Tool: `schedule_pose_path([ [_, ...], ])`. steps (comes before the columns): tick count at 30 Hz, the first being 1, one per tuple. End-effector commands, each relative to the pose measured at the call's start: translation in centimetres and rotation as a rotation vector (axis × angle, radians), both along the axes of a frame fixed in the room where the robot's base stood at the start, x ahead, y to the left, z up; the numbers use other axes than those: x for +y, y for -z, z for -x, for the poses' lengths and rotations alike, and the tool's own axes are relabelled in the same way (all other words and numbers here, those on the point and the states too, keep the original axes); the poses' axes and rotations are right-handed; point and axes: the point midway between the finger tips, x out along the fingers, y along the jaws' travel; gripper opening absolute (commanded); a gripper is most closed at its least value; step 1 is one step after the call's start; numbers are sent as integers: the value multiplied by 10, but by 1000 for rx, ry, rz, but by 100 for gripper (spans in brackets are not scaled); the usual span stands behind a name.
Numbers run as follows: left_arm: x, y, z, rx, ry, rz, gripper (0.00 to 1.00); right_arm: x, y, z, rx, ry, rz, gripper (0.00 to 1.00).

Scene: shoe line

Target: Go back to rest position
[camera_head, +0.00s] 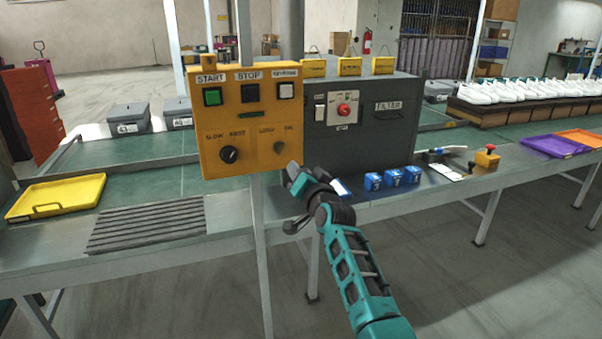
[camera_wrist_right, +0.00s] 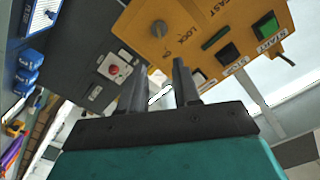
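My right arm reaches up from the lower right in the head view. Its gripper (camera_head: 292,172) is in front of the lower right corner of the yellow control panel (camera_head: 240,150). In the right wrist view the two dark fingers of my right gripper (camera_wrist_right: 159,82) stand apart with a gap and hold nothing visible. The yellow panel (camera_wrist_right: 190,35) with its green and black buttons and knobs lies beyond the fingertips there. Whether the fingers touch the panel cannot be told. My left gripper is not in view.
A dark grey machine box (camera_head: 380,130) with a red button stands right of the panel. Blue boxes (camera_head: 392,178) and a yellow emergency-stop box (camera_head: 487,156) sit on the bench. A yellow tray (camera_head: 58,196) lies at left. The floor in front is clear.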

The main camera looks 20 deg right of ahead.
Motion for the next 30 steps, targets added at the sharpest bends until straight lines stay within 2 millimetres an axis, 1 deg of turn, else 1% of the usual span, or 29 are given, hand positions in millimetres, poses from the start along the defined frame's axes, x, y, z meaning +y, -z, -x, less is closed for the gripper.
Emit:
schedule_pose_path([
  [8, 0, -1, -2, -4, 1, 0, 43, 0, 2, 1, 3, 0, 3, 32],
  [11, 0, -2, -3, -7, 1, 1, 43, -2, 18, 9, 22, 2, 27, 32],
  [14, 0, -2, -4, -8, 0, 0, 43, -6, 52, 31, 66, 0, 87, 32],
  [15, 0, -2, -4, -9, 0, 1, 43, -7, 71, 44, 90, -3, 121, 32],
  [17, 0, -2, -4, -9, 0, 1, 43, -9, 98, 67, 127, -10, 178, 32],
  [18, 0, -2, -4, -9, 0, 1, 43, -9, 116, 84, 152, -19, 218, 32],
  [20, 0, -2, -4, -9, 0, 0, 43, -9, 142, 110, 191, -33, 275, 32],
  [21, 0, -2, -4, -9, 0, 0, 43, -8, 158, 128, 216, -46, 313, 32],
  [23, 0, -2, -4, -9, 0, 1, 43, -6, 180, 157, 254, -68, 367, 32],
  [24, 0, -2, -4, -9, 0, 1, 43, -4, 193, 176, 278, -85, 403, 32],
  [26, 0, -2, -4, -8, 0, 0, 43, -1, 211, 206, 313, -112, 453, 32],
  [27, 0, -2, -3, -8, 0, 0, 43, 2, 222, 227, 336, -133, 484, 32],
  [29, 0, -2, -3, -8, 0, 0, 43, 5, 236, 258, 370, -166, 531, 32],
  [30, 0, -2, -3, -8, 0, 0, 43, 9, 244, 278, 391, -189, 558, 32],
])
